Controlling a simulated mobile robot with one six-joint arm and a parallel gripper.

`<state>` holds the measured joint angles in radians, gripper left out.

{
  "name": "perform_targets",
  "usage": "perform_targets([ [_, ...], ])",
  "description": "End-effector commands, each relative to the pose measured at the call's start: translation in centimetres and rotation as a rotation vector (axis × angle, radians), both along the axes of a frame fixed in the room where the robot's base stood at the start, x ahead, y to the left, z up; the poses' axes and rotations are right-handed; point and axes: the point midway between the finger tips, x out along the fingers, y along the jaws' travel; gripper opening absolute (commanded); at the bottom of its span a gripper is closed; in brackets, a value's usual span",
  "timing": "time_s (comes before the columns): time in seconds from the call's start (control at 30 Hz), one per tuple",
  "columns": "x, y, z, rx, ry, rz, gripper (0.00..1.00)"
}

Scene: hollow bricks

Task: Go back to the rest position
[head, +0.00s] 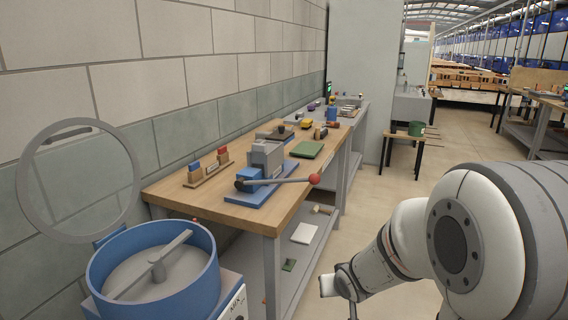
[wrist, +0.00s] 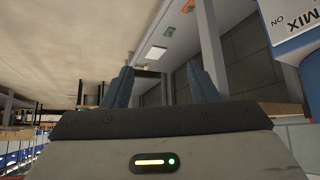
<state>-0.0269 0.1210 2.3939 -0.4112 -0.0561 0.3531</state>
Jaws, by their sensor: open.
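My gripper (wrist: 161,76) shows in the wrist view with its two blue-grey fingers spread apart and nothing between them. The wrist view is upside down, with a table leg and the shelf under the workbench beyond the fingers. In the head view my white arm fills the lower right, in front of the workbench (head: 163,189) and to its right. The fingers cannot be made out clearly there.
A blue mixer drum (head: 209,245) with an open round guard (head: 78,180) stands at the lower left. A press with a red-knobbed lever (head: 314,179) sits at the bench's near end. A small stool (head: 404,137) stands beyond.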

Motion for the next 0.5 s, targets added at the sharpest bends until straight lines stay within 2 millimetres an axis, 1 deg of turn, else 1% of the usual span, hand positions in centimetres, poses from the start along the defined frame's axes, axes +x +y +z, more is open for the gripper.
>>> perform_targets([
  [0.03,-1.5,-0.9,3.6,-0.023,0.023,-0.027,0.53],
  [0.07,-2.5,-1.3,4.8,-0.035,0.045,-0.044,0.53],
  [0.1,-4.0,-1.9,6.5,-0.049,0.077,-0.062,0.53],
  [0.17,-6.3,-2.5,8.8,-0.064,0.128,-0.086,0.53],
  [0.2,-7.9,-2.8,10.3,-0.068,0.163,-0.099,0.53],
  [0.27,-10.5,-3.0,12.4,-0.068,0.217,-0.112,0.53],
  [0.3,-12.1,-3.0,13.6,-0.065,0.252,-0.117,0.53],
  [0.4,-16.0,-2.8,16.2,-0.048,0.333,-0.117,0.53],
  [0.5,-19.0,-2.4,17.9,-0.028,0.395,-0.106,0.53],
])
